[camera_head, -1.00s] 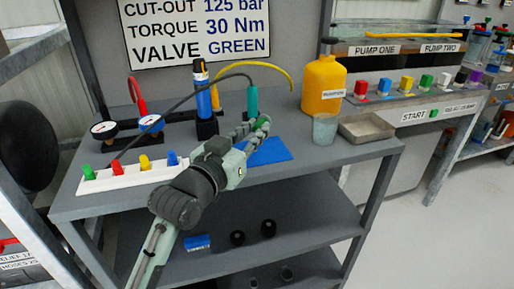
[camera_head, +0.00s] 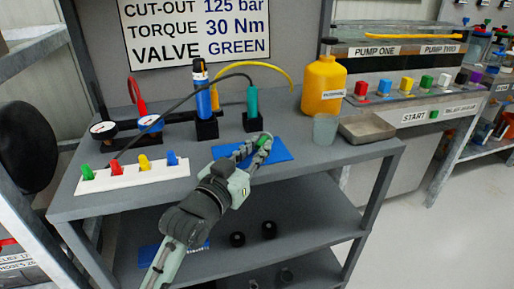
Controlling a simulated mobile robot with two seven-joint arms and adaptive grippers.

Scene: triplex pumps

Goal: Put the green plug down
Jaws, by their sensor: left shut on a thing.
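My left gripper (camera_head: 256,149) is shut on a small green plug (camera_head: 264,140) over the blue mat (camera_head: 281,151) on the bench top. The fingers hide most of the plug, and I cannot tell whether it touches the mat. A white rack (camera_head: 133,180) at the left front of the bench holds a green plug (camera_head: 88,172), a red one (camera_head: 116,167), a yellow one (camera_head: 144,162) and a blue one (camera_head: 172,158). My right gripper is not in view.
Behind the gripper stand a teal-handled tool (camera_head: 252,101) and a blue cylinder (camera_head: 203,102) in black blocks. A yellow bottle (camera_head: 322,86), a clear cup (camera_head: 325,129) and a metal tray (camera_head: 368,128) are to the right. Gauges (camera_head: 103,130) stand at the left.

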